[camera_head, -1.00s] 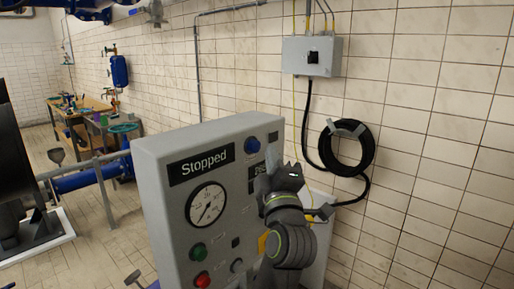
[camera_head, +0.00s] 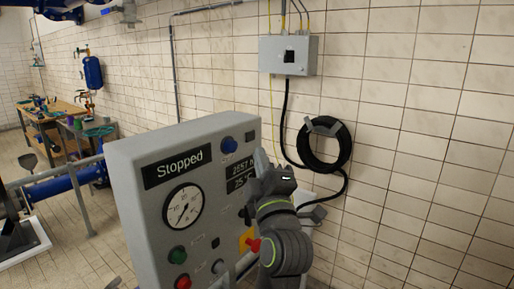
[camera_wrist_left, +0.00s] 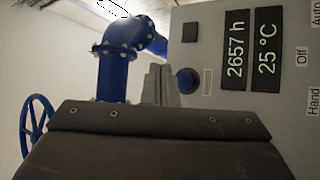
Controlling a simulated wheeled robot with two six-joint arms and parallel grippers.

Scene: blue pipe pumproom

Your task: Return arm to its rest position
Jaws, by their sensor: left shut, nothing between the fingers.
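My left gripper (camera_head: 262,160) is in front of the right part of a grey control cabinet (camera_head: 130,185), with its fingers pointing up. Its fingers (camera_wrist_left: 158,82) also show in the left wrist view, closed together with nothing between them. In that view they overlap the cabinet edge beside a blue button (camera_wrist_left: 187,80). I cannot tell whether they touch the cabinet. My left wrist covers part of the cabinet's right side in the head view. My right gripper is not in view.
The cabinet carries a "Stopped" display (camera_head: 178,166), a round gauge (camera_head: 183,207), a green button (camera_head: 177,254) and a red knob (camera_head: 253,245). A coiled black hose (camera_head: 345,145) hangs on the tiled wall below a grey box (camera_head: 288,55). A workbench (camera_head: 60,120) stands at the far left.

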